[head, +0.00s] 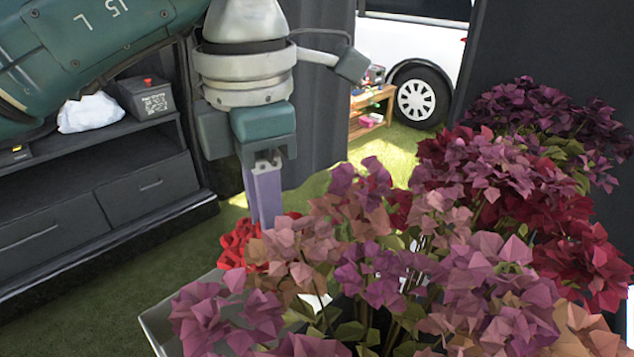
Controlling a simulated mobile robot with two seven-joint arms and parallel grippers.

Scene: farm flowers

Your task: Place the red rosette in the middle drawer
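A bright red rosette-like cluster (238,245) shows at the left edge of the flowers, partly hidden by pinkish blooms. My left gripper (267,210) points straight down beside it, with its purple fingers reaching the flowers. The fingertips are hidden by the blooms, so I cannot tell whether they hold anything. A dark cabinet at the left has a drawer (148,188) and another drawer front (30,240) nearer the left edge. Both look shut. I cannot tell which is the middle one. My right gripper is out of view.
Purple, pink and dark red flowers (470,260) fill the right, above a pale planter edge (160,325). A dark box (146,97) and a white cloth-like bundle (90,112) sit on the cabinet. Open grass (90,310) lies between cabinet and planter. A white vehicle (400,45) stands behind.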

